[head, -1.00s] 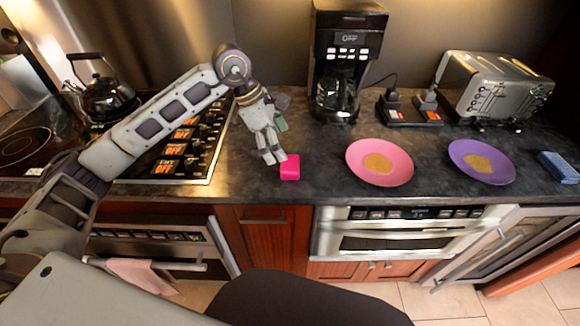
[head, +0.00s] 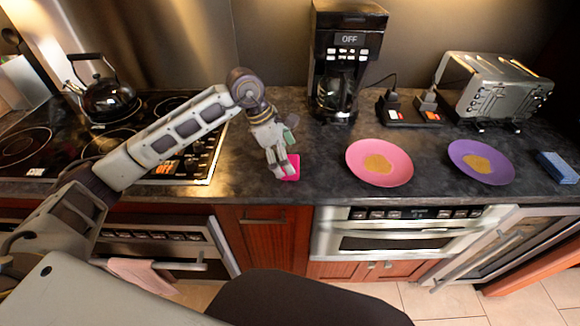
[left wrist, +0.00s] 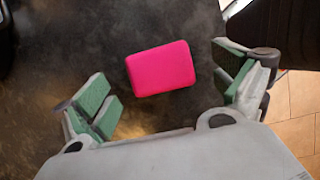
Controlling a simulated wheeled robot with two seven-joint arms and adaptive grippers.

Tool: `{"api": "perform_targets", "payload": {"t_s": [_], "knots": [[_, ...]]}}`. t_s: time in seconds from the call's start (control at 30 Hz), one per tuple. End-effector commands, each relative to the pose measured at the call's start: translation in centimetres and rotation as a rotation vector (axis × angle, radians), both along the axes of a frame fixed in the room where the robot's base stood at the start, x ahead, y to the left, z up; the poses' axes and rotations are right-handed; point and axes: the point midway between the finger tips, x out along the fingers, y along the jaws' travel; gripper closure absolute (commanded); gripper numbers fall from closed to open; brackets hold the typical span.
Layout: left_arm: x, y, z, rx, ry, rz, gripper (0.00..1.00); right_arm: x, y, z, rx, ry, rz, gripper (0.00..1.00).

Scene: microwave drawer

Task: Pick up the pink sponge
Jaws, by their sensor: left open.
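The pink sponge (head: 293,168) lies on the dark countertop near its front edge, left of the pink plate. My left gripper (head: 283,166) is at the sponge and covers part of it in the head view. In the left wrist view the sponge (left wrist: 161,68) lies flat, slightly tilted, ahead of and between the two green-padded fingers of my left gripper (left wrist: 168,98). The fingers are wide apart and I see no contact with the sponge. My right gripper is in neither view.
A pink plate (head: 365,176) and a purple plate (head: 486,174), each with a tan item, are to the right. A black coffee maker (head: 325,110) stands behind. A kettle (head: 105,100) stands on the stove at left. A toaster (head: 490,90) and a blue sponge (head: 557,168) are at right.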

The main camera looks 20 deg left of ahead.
Motion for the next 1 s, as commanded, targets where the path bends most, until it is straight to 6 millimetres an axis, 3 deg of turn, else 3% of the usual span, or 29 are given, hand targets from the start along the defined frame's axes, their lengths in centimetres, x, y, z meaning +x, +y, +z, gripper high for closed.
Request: {"api": "perform_targets", "payload": {"t_s": [0.3, 0.8, 1.0], "knots": [[0.4, -1.1, -2.8, 0.000, 0.001, 0.000, 0.04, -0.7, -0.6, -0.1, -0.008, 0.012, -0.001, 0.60], [0.4, -1.1, -2.9, 0.000, 0.000, 0.000, 0.04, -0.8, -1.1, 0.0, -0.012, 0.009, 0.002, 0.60], [0.4, -1.1, -2.9, 0.000, 0.000, 0.000, 0.28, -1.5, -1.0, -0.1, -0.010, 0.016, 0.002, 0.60]]}}
